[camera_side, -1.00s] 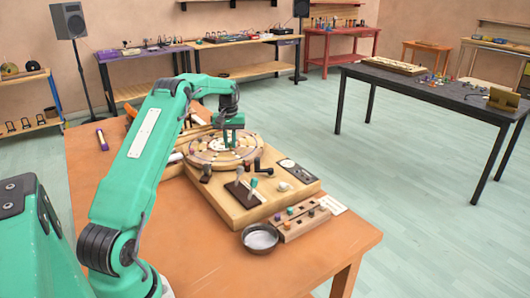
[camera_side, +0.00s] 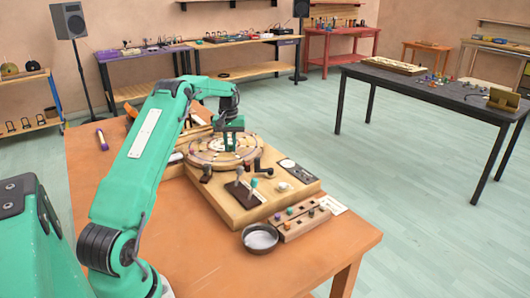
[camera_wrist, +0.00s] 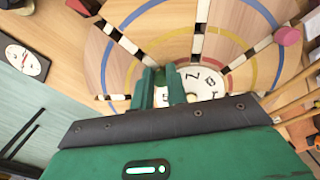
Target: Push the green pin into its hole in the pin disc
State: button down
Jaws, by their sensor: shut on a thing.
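The pin disc (camera_side: 205,155) is a round wooden plate with coloured rings on the wooden machine base. In the wrist view the disc (camera_wrist: 125,75) shows red, yellow and blue arcs, rows of pale and dark marks, and a white lettered centre. My gripper (camera_side: 231,149) points down over the disc's middle. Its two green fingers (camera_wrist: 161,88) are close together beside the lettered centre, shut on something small. I take this to be the green pin; the fingers hide most of it. Its hole cannot be made out.
A wooden block (camera_side: 284,234) with several coloured pins and a metal bowl (camera_side: 261,248) sit at the table's front. Two knobbed levers on a dark plate (camera_side: 240,196) stand on the base near the disc. A pink peg (camera_wrist: 288,36) stands at the wrist view's upper right.

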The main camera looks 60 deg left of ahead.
dwell(0.3)
jog(key=c, duration=1.3)
grip_release()
jog(key=shift+r, duration=0.1)
jog(key=shift+r, duration=3.75)
jog(key=shift+r, duration=0.1)
